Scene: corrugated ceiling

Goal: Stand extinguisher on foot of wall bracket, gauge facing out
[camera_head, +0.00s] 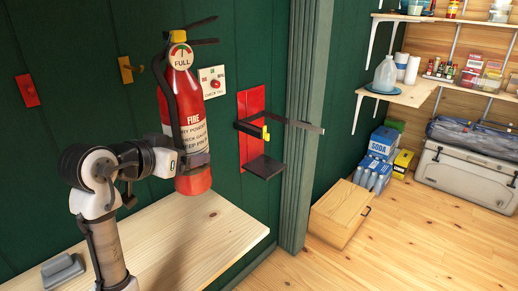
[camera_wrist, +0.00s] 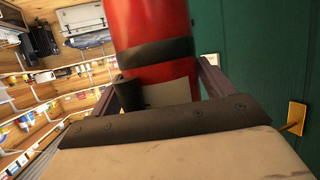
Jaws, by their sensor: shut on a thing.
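The red fire extinguisher (camera_head: 186,122) is held upright in the air above the wooden bench, left of the bracket. Its round gauge (camera_head: 181,57) marked FULL and its label face the head camera. My gripper (camera_head: 196,160) is shut around the lower part of its body. In the wrist view the extinguisher's red body (camera_wrist: 150,30) with a dark band stands between my fingers (camera_wrist: 160,92). The wall bracket has a red back plate (camera_head: 250,105), a black foot (camera_head: 265,167) and a dark strap arm swung out with a yellow latch (camera_head: 265,133). The foot is bare.
A wooden bench (camera_head: 200,235) lies below, with a grey object (camera_head: 62,270) at its left end. A green door post (camera_head: 300,130) stands right of the bracket. A white sign (camera_head: 212,82), a red fitting (camera_head: 27,90) and a brass hook (camera_head: 127,69) are on the wall.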

